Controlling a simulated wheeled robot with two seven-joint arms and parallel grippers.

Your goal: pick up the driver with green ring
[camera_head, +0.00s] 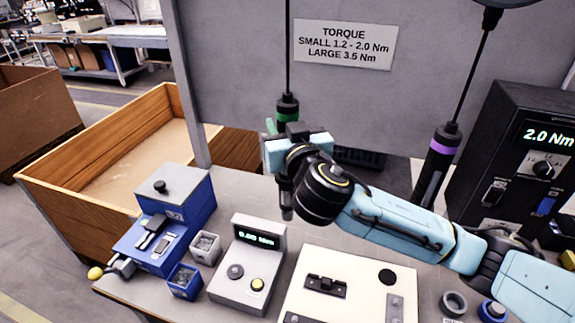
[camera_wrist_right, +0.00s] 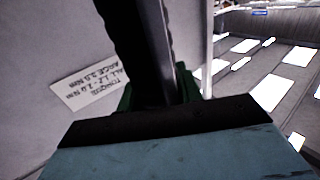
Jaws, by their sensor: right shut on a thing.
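The driver with the green ring (camera_head: 287,116) hangs upright on a black cable in front of the grey panel. Its lower end (camera_head: 286,205) shows below my right gripper. My right gripper (camera_head: 284,144) is shut on this driver just below the green ring; the gripper and wrist hide the driver's middle. In the right wrist view a dark upright shape (camera_wrist_right: 150,45) with green beside it rises past the gripper body. A second driver with a purple ring (camera_head: 445,138) hangs to the right, behind my right arm. My left gripper is not in view.
A torque sign (camera_head: 345,44) is on the panel. A black controller (camera_head: 522,150) reading 2.0 Nm stands at the right. On the bench are a grey meter (camera_head: 245,265), a blue device (camera_head: 175,205), small bins (camera_head: 205,247) and a pale plate (camera_head: 350,270). A wooden crate (camera_head: 75,205) is at the left.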

